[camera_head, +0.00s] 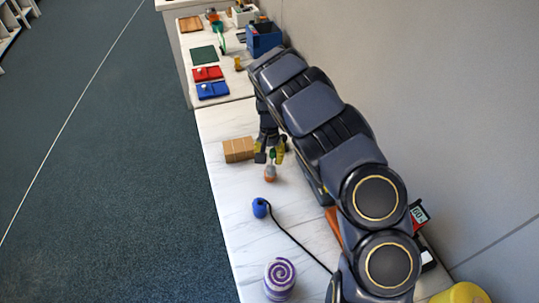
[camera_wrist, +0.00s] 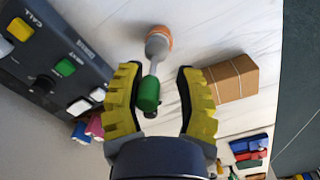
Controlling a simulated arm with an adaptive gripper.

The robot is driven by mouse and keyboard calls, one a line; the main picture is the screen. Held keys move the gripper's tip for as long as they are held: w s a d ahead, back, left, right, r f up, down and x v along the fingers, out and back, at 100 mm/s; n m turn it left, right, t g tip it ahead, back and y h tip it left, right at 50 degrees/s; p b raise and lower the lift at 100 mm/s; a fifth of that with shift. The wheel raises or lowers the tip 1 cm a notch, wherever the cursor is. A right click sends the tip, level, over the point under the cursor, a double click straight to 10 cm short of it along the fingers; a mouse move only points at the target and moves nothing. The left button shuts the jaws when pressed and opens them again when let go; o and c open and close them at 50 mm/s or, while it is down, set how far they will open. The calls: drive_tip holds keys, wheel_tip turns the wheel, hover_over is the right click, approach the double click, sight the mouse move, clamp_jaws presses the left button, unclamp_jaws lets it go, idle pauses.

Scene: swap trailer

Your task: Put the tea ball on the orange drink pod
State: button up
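The tea ball has a green handle (camera_wrist: 150,93) and a grey ball end (camera_wrist: 157,47). In the wrist view the grey end overlaps the orange drink pod (camera_wrist: 167,33); it appears to rest on it, though contact is hard to confirm. In the head view the orange drink pod (camera_head: 270,178) stands on the white counter, with the grey end above it and the green handle (camera_head: 272,154) rising to my gripper (camera_head: 270,148). My gripper's yellow fingers (camera_wrist: 159,70) are spread around the handle, with a clear gap on the right and the handle close to the left finger.
A brown box (camera_head: 239,149) stands beside my gripper. A blue object (camera_head: 260,207) with a black cable and a purple spiral-topped jar (camera_head: 280,277) are nearer. A dark button panel (camera_wrist: 60,55) is left in the wrist view. Red and blue pieces (camera_head: 207,73) lie farther back.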

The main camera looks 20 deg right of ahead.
drive_tip(key=r, duration=1.3)
drive_tip(key=shift+s, duration=0.2)
drive_tip(key=s+a+r+n, duration=0.1)
drive_tip(key=s+r, duration=0.8)
drive_tip(key=s, duration=0.5)
drive_tip(key=s+a+n, duration=0.2)
drive_tip(key=s+n, duration=0.1)
drive_tip(key=s, duration=0.7)
drive_tip(key=s+a+n+g, duration=0.1)
drive_tip(key=s+a+n, duration=0.2)
drive_tip(key=s, duration=0.7)
drive_tip(key=shift+a, duration=0.35)
